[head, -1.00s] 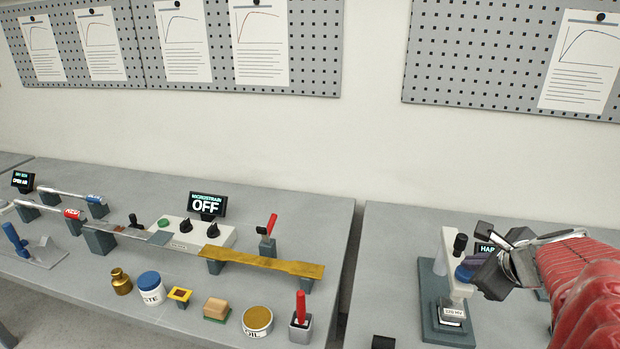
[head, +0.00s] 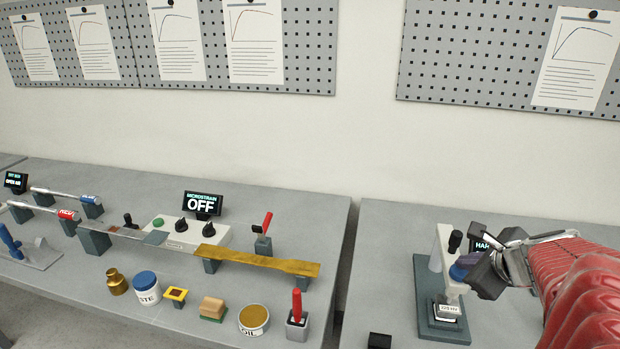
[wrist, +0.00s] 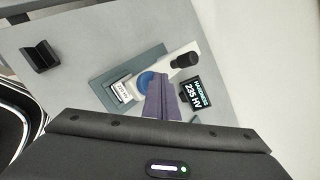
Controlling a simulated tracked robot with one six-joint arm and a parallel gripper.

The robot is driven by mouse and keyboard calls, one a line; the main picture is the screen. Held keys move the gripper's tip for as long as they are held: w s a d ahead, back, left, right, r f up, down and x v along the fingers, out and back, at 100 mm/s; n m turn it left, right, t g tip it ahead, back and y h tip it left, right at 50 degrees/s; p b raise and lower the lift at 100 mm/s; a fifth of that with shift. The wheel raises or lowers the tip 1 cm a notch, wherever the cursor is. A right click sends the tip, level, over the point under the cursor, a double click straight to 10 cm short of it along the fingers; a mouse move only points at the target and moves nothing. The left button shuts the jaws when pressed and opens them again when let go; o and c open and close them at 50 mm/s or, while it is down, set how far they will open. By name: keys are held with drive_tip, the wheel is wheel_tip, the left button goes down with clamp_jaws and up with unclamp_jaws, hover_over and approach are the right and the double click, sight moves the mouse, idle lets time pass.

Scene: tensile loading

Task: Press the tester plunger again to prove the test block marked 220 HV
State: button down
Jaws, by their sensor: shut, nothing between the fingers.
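The hardness tester (head: 437,262) stands on a dark green base on the right bench, with a white column and a black knob. The test block (head: 447,309) sits upright on the base below the tester head; its label looks like 220 HV. It also shows in the wrist view (wrist: 122,90). The blue plunger (wrist: 145,82) is partly covered by my fingers. My gripper (head: 461,270) is shut and empty, its purple fingertips (wrist: 157,85) at the plunger; I cannot tell whether they press it. The tester display (wrist: 194,93) reads HARDNESS 235 HV.
A small black block (head: 379,341) lies at the right bench's front left. The left bench holds a gold strip (head: 255,261), jars, a red-handled tool (head: 297,308) and a MICROSTRAIN display (head: 203,204) reading OFF. A gap separates the benches.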

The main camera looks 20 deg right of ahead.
drive_tip(key=shift+s+a+f, duration=0.1)
drive_tip(key=shift+s+f, duration=0.05)
drive_tip(key=shift+f, duration=0.6)
idle(0.8)
drive_tip(key=shift+r, duration=1.55)
wheel_tip(320, 180, up, 5)
idle(0.6)
